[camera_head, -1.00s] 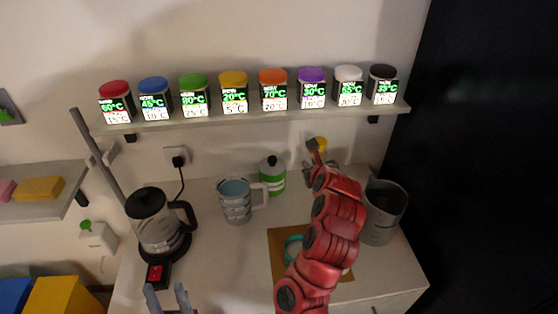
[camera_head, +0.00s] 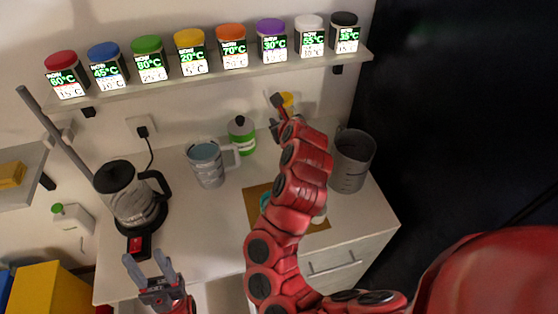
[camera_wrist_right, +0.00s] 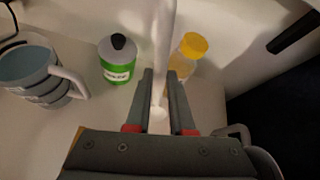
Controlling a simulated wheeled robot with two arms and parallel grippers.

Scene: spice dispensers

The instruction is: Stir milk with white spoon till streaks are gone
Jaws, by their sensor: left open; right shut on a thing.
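My right gripper (camera_head: 277,108) is raised at the back of the counter, in front of a yellow-lidded bottle. In the right wrist view it (camera_wrist_right: 160,100) is shut on a white rod-like thing, likely the white spoon (camera_wrist_right: 163,45), whose ends I cannot clearly make out. A grey mug (camera_head: 207,166) with a handle stands to its left, also in the wrist view (camera_wrist_right: 38,78); I cannot tell whether it holds milk. A teal-rimmed thing (camera_head: 265,203) on a brown mat is mostly hidden by my right arm. My left gripper (camera_head: 148,266) is open and empty near the counter's front left.
A kettle (camera_head: 122,190) stands on its base at left. Above runs a shelf (camera_head: 215,72) with several lidded spice dispensers.

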